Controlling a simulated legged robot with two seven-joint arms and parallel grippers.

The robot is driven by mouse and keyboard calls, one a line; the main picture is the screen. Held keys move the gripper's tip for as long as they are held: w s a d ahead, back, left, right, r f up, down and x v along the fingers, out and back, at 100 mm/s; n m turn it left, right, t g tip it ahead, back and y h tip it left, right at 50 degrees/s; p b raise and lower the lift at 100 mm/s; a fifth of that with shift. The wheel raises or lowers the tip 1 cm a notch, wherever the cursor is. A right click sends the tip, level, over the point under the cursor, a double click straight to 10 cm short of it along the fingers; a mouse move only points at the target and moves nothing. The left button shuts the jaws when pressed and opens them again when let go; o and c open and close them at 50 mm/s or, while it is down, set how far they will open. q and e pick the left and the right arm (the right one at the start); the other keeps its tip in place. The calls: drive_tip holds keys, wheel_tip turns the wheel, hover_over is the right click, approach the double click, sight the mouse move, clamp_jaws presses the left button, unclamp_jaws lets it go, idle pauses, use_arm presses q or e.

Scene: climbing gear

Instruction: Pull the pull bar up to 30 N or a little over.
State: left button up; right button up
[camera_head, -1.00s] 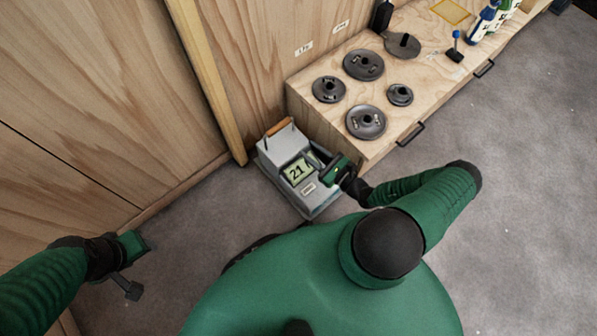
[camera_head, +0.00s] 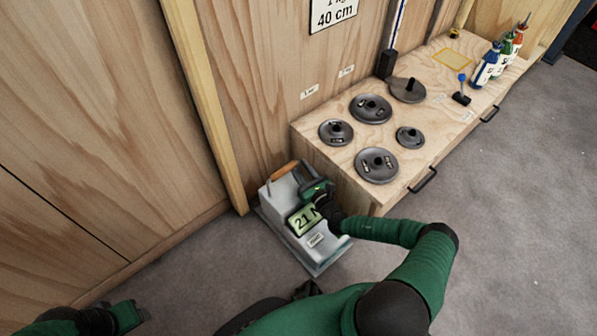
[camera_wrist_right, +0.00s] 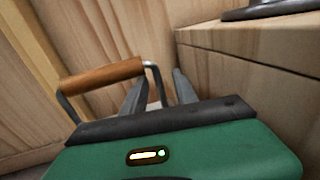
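The pull bar (camera_head: 284,171) is an orange-brown wooden handle at the back of a grey force gauge box (camera_head: 318,252) on the floor. The box's green display (camera_head: 304,220) reads 21, with an N partly covered by my right arm. In the right wrist view the bar (camera_wrist_right: 103,76) lies left of my right gripper's fingers (camera_wrist_right: 159,92). These fingers are apart, with the bar's metal side rod behind the gap; the wooden grip is not between them. In the head view my right gripper (camera_head: 304,180) is just right of the bar. My left gripper (camera_head: 137,314) is low at the left, away from the box; its fingers are unclear.
A low wooden cabinet (camera_head: 345,188) stands close right of the gauge box. Several dark weight plates (camera_head: 376,165) and bottles (camera_head: 487,64) are on it. A wooden wall (camera_head: 90,110) and post (camera_head: 208,110) stand behind. Grey floor (camera_head: 500,230) is free at the right.

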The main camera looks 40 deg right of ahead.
drive_tip(key=shift+w+d+f, duration=0.1)
drive_tip(key=shift+w+f, duration=0.05)
drive_tip(key=shift+w, duration=0.45)
drive_tip(key=shift+r, duration=0.3)
clamp_jaws()
